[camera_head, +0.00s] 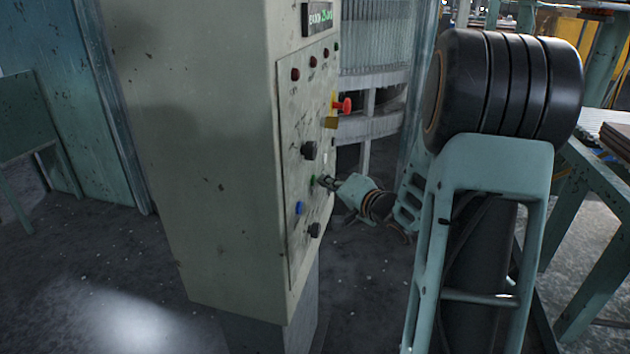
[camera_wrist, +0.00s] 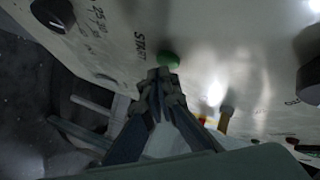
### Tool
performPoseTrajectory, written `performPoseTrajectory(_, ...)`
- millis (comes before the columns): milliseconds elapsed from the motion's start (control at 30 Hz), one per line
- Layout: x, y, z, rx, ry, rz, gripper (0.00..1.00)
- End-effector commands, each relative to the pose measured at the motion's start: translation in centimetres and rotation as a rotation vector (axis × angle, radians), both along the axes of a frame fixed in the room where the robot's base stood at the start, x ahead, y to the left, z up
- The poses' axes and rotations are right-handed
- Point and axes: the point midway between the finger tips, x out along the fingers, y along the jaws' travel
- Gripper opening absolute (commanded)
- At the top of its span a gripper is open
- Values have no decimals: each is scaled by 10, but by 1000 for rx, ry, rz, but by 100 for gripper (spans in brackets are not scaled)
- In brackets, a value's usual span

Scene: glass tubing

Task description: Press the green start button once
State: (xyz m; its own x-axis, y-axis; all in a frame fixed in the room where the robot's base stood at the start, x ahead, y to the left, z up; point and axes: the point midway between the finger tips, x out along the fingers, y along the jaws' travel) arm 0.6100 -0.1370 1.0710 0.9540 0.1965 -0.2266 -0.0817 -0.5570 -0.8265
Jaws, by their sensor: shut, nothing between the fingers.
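The green start button (camera_head: 313,180) is on the front panel of a grey control cabinet (camera_head: 304,215). In the wrist view the green button (camera_wrist: 169,60) shows just beyond my fingertips, beside the printed word START. My gripper (camera_head: 322,182) is shut with nothing in it, and its tips are at the button. In the wrist view my gripper (camera_wrist: 160,76) covers the button's lower edge. I cannot tell whether the tips touch the button or whether it is pushed in.
Close by on the panel are a black knob (camera_head: 309,150), a blue button (camera_head: 299,208), a lower black knob (camera_head: 314,230) and a red-and-yellow switch (camera_head: 342,105). Small red lamps and a display (camera_head: 319,17) sit higher. A teal table (camera_head: 600,160) stands at the right.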

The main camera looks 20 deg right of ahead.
Motion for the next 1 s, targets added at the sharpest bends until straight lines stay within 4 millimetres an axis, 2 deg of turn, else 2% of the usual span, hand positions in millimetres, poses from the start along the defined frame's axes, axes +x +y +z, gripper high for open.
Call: performPoseTrajectory(1000, 5, 8, 0, 0, 0, 1, 0)
